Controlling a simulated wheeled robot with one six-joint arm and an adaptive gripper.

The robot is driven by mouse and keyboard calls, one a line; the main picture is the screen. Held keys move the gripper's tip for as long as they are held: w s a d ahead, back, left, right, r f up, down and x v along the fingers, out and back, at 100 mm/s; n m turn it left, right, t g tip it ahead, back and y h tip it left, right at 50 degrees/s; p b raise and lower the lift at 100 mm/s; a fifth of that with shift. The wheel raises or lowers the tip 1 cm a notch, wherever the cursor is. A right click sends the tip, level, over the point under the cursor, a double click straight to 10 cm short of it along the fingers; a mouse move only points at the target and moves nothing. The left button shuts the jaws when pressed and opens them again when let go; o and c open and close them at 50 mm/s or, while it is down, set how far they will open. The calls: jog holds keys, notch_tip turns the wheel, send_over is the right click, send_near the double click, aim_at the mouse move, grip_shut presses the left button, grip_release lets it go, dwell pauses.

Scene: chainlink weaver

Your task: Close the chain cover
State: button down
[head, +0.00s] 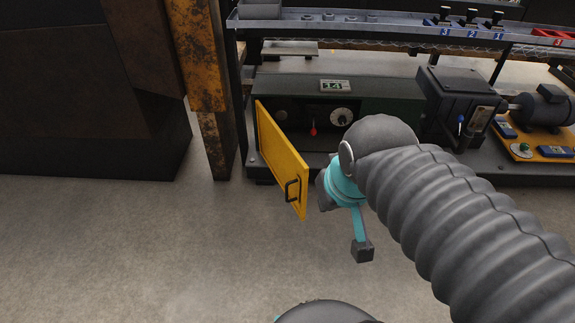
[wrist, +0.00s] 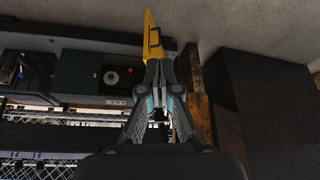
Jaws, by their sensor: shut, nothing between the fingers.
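The yellow chain cover (head: 275,155) stands swung open, hinged at its left edge on the front of the dark machine (head: 390,95). A dark handle (head: 292,191) sits near its free lower edge. In the wrist view the cover (wrist: 149,23) shows edge-on, just beyond the fingertips. My gripper (wrist: 158,66) is shut and empty, with its tips pointing towards the cover. In the head view my wrist is to the right of the cover and hides part of the machine front. I cannot tell whether the tips touch the cover.
The uncovered recess holds a red knob (head: 313,131) and a round dial (head: 341,116). A rusty yellow post (head: 213,130) stands left of the cover. A motor (head: 545,107) and a yellow control panel (head: 535,150) are at right. The floor in front is clear.

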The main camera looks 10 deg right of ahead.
jog(key=w+a+f+n+g+h+b, duration=0.1)
jog(key=w+a+f+n+g+b, duration=0.2)
jog(key=w+f, duration=0.65)
jog(key=w+a+f+n+g+b, duration=0.1)
jog(key=w+f+n+g+b, duration=0.15)
jog(key=w+f+n, duration=0.7)
jog(key=w+r+n+t+h+b, duration=0.15)
jog(key=w+r+n, duration=0.25)
jog(key=w+n, duration=0.6)
jog(key=w+d+f+m+b, duration=0.1)
jog(key=w+d+f+m, duration=0.1)
jog(key=d+f, duration=0.4)
jog(key=shift+w+b+x, duration=0.35)
jog(key=shift+b+x, duration=0.05)
jog(key=shift+x, duration=1.3)
